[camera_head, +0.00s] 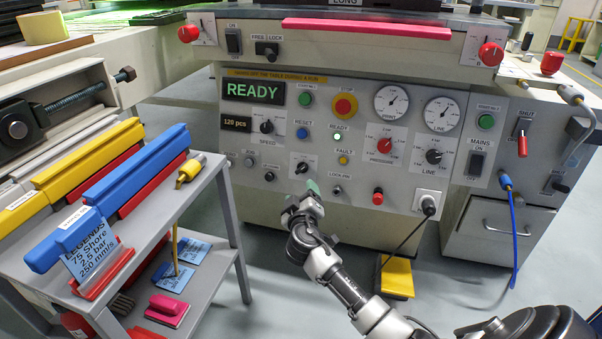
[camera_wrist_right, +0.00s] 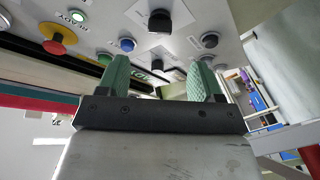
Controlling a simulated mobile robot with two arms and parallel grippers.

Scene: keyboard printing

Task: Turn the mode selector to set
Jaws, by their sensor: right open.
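The mode selector appears to be the black knob on a small white plate (camera_head: 302,168) at the lower middle of the grey control panel; its label is too small to read. In the right wrist view a black knob on a white plate (camera_wrist_right: 160,20), likely the same one, shows beyond the fingers. My right gripper (camera_head: 313,187), with green finger pads, is just below and right of the knob in the head view. In the right wrist view its two fingers (camera_wrist_right: 160,78) are apart, with nothing gripped between them. My left gripper is not in view.
The blue reset button (camera_head: 302,133), speed knob (camera_head: 267,126) and yellow fault lamp (camera_head: 343,160) are close by. A red emergency stop (camera_head: 345,105) is above. A grey cart (camera_head: 205,205) stands at the left. A cable plug (camera_head: 428,204) is at the right.

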